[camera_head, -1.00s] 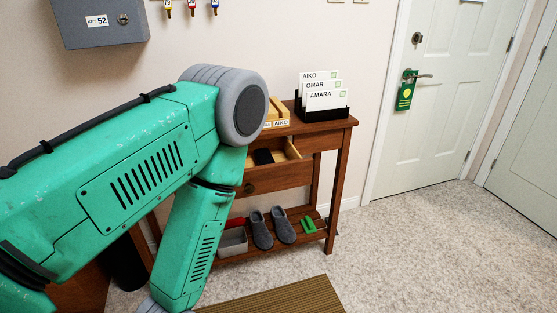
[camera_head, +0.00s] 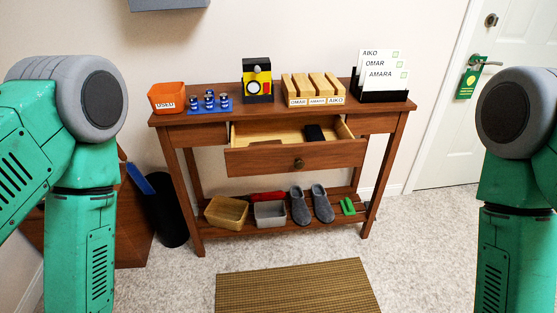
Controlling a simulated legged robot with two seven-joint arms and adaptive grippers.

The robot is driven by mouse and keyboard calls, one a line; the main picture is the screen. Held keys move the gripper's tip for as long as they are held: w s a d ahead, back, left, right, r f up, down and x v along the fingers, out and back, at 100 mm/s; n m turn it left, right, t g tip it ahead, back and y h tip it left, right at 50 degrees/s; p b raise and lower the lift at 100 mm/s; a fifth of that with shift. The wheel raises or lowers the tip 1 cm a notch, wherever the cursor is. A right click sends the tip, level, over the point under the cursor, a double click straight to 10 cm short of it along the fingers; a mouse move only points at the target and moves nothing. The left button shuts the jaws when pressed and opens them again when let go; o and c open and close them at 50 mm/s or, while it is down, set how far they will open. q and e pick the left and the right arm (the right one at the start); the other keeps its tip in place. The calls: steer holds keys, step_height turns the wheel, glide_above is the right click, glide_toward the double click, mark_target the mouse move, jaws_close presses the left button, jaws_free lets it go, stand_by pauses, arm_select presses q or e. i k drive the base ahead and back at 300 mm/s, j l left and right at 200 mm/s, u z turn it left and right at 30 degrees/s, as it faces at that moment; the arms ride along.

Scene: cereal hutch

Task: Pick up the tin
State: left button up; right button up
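No thing is plainly marked as the tin. Several small blue and silver round pieces (camera_head: 209,99) stand on a blue mat (camera_head: 222,109) on the wooden console table (camera_head: 345,104). To their right is a yellow and black box (camera_head: 257,80) with a round white face. I cannot tell whether any of these is the tin. The drawer (camera_head: 297,159) is open, with a black object (camera_head: 314,133) inside; its front hides part of the interior. My two green arms hang at the left and right edges, away from the table, and both grippers are out of the picture.
On the table are an orange USED bin (camera_head: 168,97), a labelled wooden rack (camera_head: 313,89) and a black card holder (camera_head: 381,95). A tan bin (camera_head: 226,211), grey bin (camera_head: 270,213) and slippers (camera_head: 312,205) sit on the lower shelf. A striped mat (camera_head: 297,288) lies in front.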

mark_target(41, 207)
steer(key=u, duration=1.8)
steer(key=z, duration=0.45)
steer(key=i+z, duration=0.15)
steer(key=z, duration=0.75)
steer(key=i+z, duration=0.1)
steer(key=z, duration=0.3)
steer(key=j+z, duration=0.1)
steer(key=z, duration=0.35)
steer(key=i+j+z, duration=0.1)
steer(key=z, duration=0.35)
steer(key=j+z, duration=0.1)
steer(key=z, duration=0.35)
steer(key=j+u, duration=0.25)
steer(key=j, duration=0.45)
steer(key=j+u, duration=0.25)
steer(key=j, duration=0.4)
steer(key=j+u, duration=0.4)
steer(key=i+j+u, duration=0.1)
steer(key=j+u, duration=0.25)
steer(key=i+j+u, duration=0.15)
steer(key=j+u, duration=0.25)
